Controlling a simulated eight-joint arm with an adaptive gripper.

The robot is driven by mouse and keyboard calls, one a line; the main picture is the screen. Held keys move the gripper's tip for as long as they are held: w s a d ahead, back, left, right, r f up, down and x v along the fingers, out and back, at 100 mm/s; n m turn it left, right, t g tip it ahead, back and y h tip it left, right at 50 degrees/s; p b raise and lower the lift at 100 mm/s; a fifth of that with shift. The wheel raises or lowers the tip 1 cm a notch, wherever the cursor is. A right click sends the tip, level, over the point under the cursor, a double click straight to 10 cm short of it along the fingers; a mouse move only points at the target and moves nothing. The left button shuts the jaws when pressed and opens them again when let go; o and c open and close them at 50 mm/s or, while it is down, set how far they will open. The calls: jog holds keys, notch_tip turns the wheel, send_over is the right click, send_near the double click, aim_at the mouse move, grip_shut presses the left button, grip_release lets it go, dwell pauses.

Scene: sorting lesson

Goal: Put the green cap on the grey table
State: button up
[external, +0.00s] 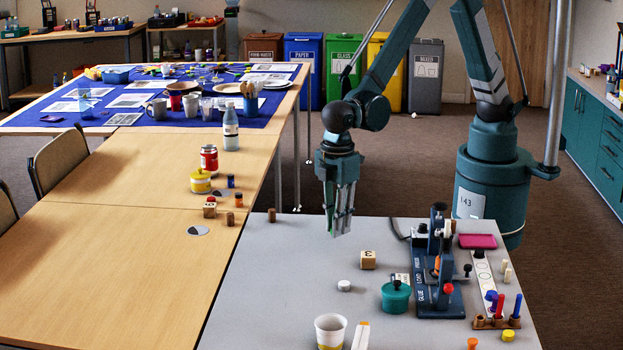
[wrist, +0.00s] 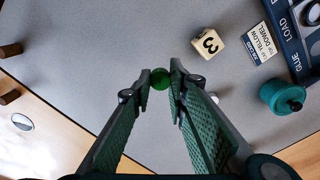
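The green cap (wrist: 160,79) shows in the wrist view as a small round green piece between the tips of my gripper (wrist: 160,76). The two fingers close in on it from both sides and appear to grip it. In the external view my gripper (external: 340,230) points down over the far left part of the grey table (external: 295,285), and the cap is mostly hidden by the fingers. The bare grey table top (wrist: 100,45) also shows beyond the fingertips in the wrist view. The exact height of the cap above it is hard to tell.
A numbered wooden block (external: 368,260), a white cap (external: 344,285), a teal pot (external: 396,298) and a blue press (external: 440,285) stand to the right. A paper cup (external: 331,332) is at the front. The table's left part is mostly clear, beside the wooden table (external: 110,260).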

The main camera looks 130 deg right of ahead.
jog(key=s+a+n, duration=0.1)
jog(key=s+a, duration=0.2)
jog(key=a, duration=0.4)
jog(key=s+a+r+n, duration=0.1)
jog(key=s+a+n, duration=0.1)
jog(key=s+a, duration=0.35)
jog(key=s+a+n, duration=0.1)
jog(key=s+a, duration=0.1)
jog(key=a, duration=0.7)
jog(key=s+a+n, duration=0.4)
jog(key=s+a, duration=1.3)
jog(key=shift+s+a+r+n+p, duration=0.3)
jog(key=shift+s+r+p, duration=0.05)
jog(key=shift+r+p, duration=0.1)
jog(key=shift+f, duration=0.1)
jog(key=shift+f+b, duration=0.8)
jog(key=shift+f, duration=2.25)
jog(key=shift+f, duration=0.1)
jog(key=shift+f+b, duration=0.5)
jog(key=shift+f, duration=1.3)
jog(key=shift+c, duration=0.5)
